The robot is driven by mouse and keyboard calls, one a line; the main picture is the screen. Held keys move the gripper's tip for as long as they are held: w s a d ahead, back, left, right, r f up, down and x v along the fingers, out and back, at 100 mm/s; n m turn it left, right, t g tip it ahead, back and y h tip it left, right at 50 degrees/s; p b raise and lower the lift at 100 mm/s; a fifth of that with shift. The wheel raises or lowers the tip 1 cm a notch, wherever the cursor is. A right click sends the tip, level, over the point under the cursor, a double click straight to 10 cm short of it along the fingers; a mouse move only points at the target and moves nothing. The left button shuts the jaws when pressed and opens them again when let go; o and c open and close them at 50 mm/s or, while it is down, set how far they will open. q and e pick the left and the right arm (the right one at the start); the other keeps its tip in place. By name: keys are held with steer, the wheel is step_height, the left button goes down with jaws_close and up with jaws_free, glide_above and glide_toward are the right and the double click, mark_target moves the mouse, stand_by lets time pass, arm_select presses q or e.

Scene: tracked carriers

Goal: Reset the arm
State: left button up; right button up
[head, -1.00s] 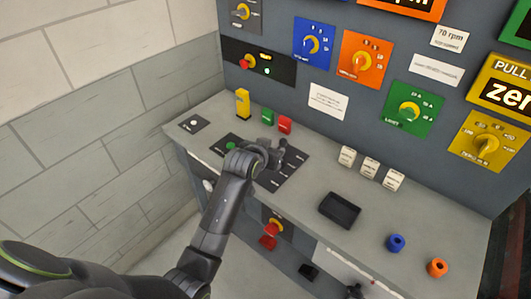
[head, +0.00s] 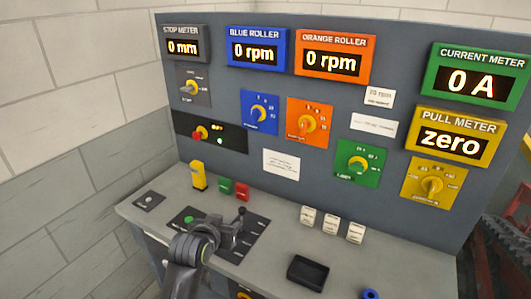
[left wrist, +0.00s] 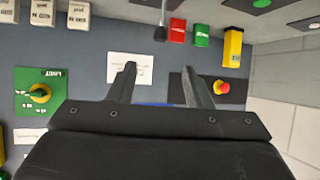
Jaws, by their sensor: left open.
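My left arm comes in from the bottom in the head view, and its left gripper (head: 228,232) is over the desk at the black lever plate (head: 256,242). In the left wrist view the two fingers of the left gripper (left wrist: 158,75) stand apart with nothing between them. A lever with a dark knob (head: 241,211) rises beside the gripper in the head view. The lever (left wrist: 161,30) also shows in the left wrist view, beyond the fingertips and apart from them. The right gripper is out of view.
A panel (head: 215,100) with dials and meters stands behind the desk; the meters read 0 mm, 0 rpm, 0 rpm, 0 A and zero. Yellow (head: 198,176), green (head: 226,186) and red (head: 242,191) blocks, white blocks (head: 331,223) and a black tray (head: 307,272) are on the desk.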

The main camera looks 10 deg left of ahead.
arm_select(q)
steer(key=s+a+f+n+g+y, duration=0.1)
steer(key=s+a+f+g, duration=0.15)
steer(key=s+f, duration=0.4)
steer(key=s+a+f+g+y, duration=0.1)
steer(key=s+a+f, duration=0.25)
steer(key=s, duration=0.65)
steer(key=s+a+f+g, duration=0.1)
steer(key=s+a+g, duration=0.1)
steer(key=s, duration=0.8)
steer(key=s+a+f+g, duration=0.1)
steer(key=s+a+g, duration=0.2)
steer(key=s, duration=0.7)
step_height(320, 180, down, 26)
steer(key=a+f+b, duration=0.1)
steer(key=s+d+f+g+b, duration=0.1)
steer(key=s+f+g, duration=0.1)
steer(key=s+f, duration=1.3)
steer(key=shift+f+n, duration=0.15)
steer(key=shift+n, duration=0.15)
steer(key=shift+s, duration=0.1)
steer(key=shift+c, duration=0.2)
